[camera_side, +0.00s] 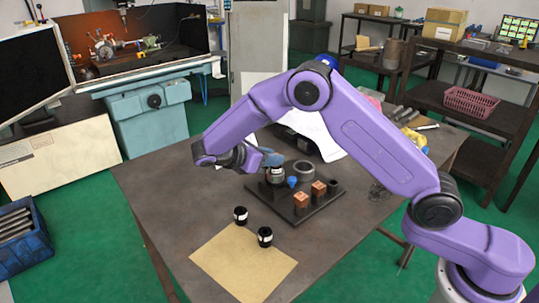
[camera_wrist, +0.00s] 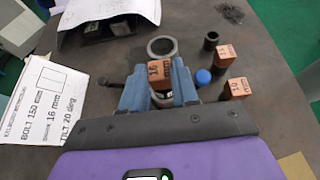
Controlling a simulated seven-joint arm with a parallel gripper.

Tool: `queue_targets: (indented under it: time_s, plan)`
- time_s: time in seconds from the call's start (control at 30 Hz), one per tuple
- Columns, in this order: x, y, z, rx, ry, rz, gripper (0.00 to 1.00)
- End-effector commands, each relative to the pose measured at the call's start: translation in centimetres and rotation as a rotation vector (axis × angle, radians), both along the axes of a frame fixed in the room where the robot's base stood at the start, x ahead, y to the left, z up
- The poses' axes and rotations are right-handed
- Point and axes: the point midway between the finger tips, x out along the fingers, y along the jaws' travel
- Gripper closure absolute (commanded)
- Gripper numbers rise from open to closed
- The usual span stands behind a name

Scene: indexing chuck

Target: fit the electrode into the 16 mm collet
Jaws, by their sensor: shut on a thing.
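My gripper (camera_wrist: 160,88) has its blue fingers shut on a copper electrode (camera_wrist: 160,72) marked 16 mm. In the side view my gripper (camera_side: 268,160) is at the back left part of the dark plate (camera_side: 317,211). A black round holder with a pale label (camera_side: 276,176) stands right below the fingers; part of a round thing (camera_wrist: 162,96) also shows between them in the wrist view. The electrode's shank is hidden, so I cannot tell whether it is inside the holder.
Two copper electrodes (camera_side: 301,200) (camera_side: 319,187), a blue knob (camera_side: 292,182), a grey ring (camera_side: 304,170) and a small black cylinder (camera_side: 333,186) stand close by. A printed sheet (camera_wrist: 45,98) reads 16 mm and tilt 20 deg. The table's left part is clear.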

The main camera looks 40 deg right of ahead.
Motion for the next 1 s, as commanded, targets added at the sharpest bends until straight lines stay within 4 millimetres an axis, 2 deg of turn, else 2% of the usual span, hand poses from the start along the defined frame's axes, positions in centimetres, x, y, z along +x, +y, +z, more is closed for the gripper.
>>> queue_targets:
  time_s: [0.27,0.3,0.37,0.77,1.0]
  plan:
    - [0.0,0.0,-0.4,0.000,-0.001,0.000,1.00]
    - [0.0,0.0,-0.4,0.000,-0.001,0.000,0.61]
    - [0.0,0.0,-0.4,0.000,-0.001,0.000,0.41]
    - [0.0,0.5,-0.2,0.001,0.000,0.001,0.41]
    - [0.1,4.0,1.4,0.002,-0.003,0.004,0.41]
